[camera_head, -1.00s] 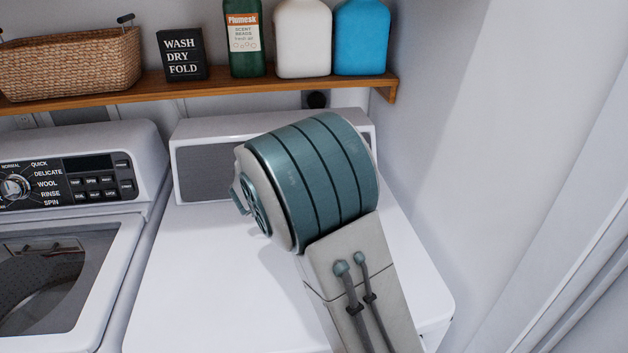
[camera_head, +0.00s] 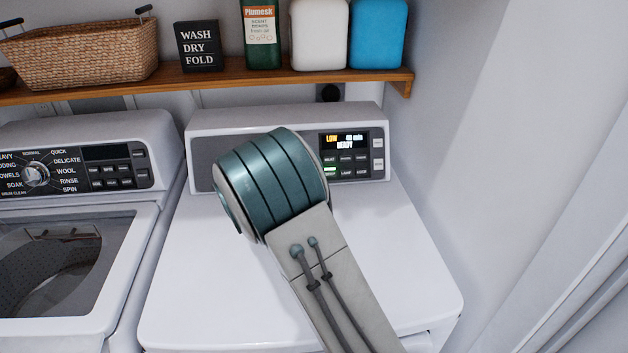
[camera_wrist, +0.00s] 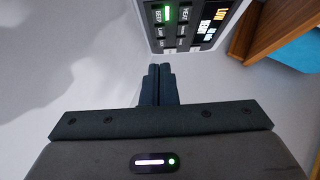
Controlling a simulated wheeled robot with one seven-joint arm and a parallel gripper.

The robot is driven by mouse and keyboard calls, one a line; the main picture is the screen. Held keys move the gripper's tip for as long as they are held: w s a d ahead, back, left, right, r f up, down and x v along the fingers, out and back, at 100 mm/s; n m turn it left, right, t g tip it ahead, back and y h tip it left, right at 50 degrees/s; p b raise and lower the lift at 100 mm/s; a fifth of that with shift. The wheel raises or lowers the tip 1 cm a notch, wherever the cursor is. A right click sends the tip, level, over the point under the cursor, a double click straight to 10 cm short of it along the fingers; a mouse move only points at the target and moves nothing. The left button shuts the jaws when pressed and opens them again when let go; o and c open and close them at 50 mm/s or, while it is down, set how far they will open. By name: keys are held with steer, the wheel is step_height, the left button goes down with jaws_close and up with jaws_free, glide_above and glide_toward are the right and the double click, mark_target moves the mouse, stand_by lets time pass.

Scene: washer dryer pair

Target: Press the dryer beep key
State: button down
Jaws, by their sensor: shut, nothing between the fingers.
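The dryer's control panel (camera_head: 352,154) is at the right of its back console in the head view, with a lit display (camera_head: 345,141) reading LOW, 40 min and READY. Below are rows of small dark keys. The beep key (camera_wrist: 160,15) is in the wrist view's upper part, beside the HEAT key (camera_wrist: 185,13), with a green light lit next to its label. The green light also shows in the head view at the lower left of the keys. My gripper (camera_wrist: 160,70) is shut and empty, its fingertips below the panel in the picture, apart from the keys. The head view hides it behind my arm.
The washer (camera_head: 75,165) stands left of the dryer (camera_head: 240,290). A wooden shelf (camera_head: 210,81) above holds a wicker basket (camera_head: 85,50), a sign (camera_head: 198,47) and several bottles. A wall is close on the right. The dryer's top is mostly clear.

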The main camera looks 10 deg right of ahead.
mark_target(334, 174)
steer(key=x, duration=0.3)
steer(key=p+x, duration=0.1)
steer(key=x, duration=0.2)
steer(key=p+x, duration=0.1)
steer(key=x, duration=0.2)
steer(key=shift+w+a+f, duration=0.2)
steer(key=shift+w+f, duration=0.1)
steer(key=shift+w, duration=0.25)
steer(key=shift+w+f+p, duration=0.3)
steer(key=shift+w+f, duration=0.15)
steer(key=shift+w, duration=0.4)
steer(key=shift+w+a+f, duration=0.1)
steer(key=shift+w+f, duration=0.05)
steer(key=shift+w+f+b, duration=0.3)
steer(key=shift+w+b, duration=0.1)
steer(key=shift+b, duration=0.1)
steer(key=shift+r, duration=0.1)
